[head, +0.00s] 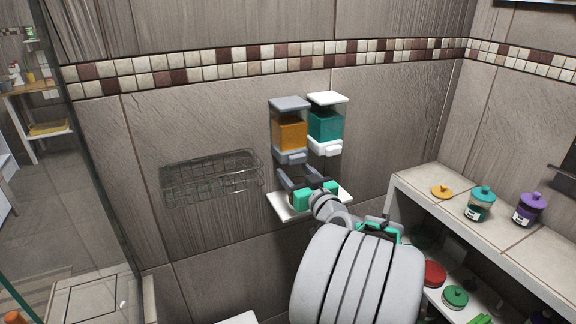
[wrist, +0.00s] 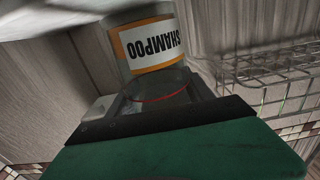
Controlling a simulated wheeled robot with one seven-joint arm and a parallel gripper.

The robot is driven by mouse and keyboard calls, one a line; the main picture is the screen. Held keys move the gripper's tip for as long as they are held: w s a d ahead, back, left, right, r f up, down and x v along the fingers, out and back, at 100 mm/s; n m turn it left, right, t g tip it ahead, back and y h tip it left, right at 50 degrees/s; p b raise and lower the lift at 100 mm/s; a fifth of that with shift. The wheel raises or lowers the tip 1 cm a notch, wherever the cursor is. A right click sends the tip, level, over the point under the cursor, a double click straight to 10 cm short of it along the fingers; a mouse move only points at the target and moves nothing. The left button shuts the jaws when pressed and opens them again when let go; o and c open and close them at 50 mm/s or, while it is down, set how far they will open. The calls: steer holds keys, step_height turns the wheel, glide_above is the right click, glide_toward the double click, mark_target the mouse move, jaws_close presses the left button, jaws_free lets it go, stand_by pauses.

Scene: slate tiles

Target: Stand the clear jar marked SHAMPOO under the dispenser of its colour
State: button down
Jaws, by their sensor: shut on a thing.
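The clear jar (wrist: 153,46) with an orange-edged SHAMPOO label shows in the wrist view, its lettering upside down there. My gripper (head: 308,184) is shut on it; its jaws also show in the wrist view (wrist: 165,100). In the head view the gripper is over the small white ledge (head: 283,207) on the wall, below two dispensers. The left dispenser (head: 290,132) holds orange liquid and has grey parts. The right dispenser (head: 326,124) holds teal liquid and has white parts. I cannot make out the jar in the head view, nor tell whether it touches the ledge.
A wire basket (head: 210,178) hangs on the wall left of the ledge. A glass panel edges the left.

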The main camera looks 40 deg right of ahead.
steer(key=w, duration=0.1)
steer(key=w+d+f, duration=0.1)
steer(key=w, duration=0.2)
steer(key=shift+w+d+f+p, duration=0.15)
steer(key=shift+w+p, duration=0.1)
steer(key=shift+p, duration=0.15)
steer(key=shift+s+f+b, duration=0.1)
steer(key=shift+f+b, duration=0.2)
steer(key=shift+b, duration=0.05)
steer(key=shift+c, duration=2)
jaws_free()
steer(key=shift+r, duration=0.15)
steer(key=shift+s+r+p, duration=0.1)
steer(key=shift+r+p, duration=0.05)
steer(key=shift+p, duration=0.3)
steer(key=b+v, duration=0.2)
steer(key=v, duration=1)
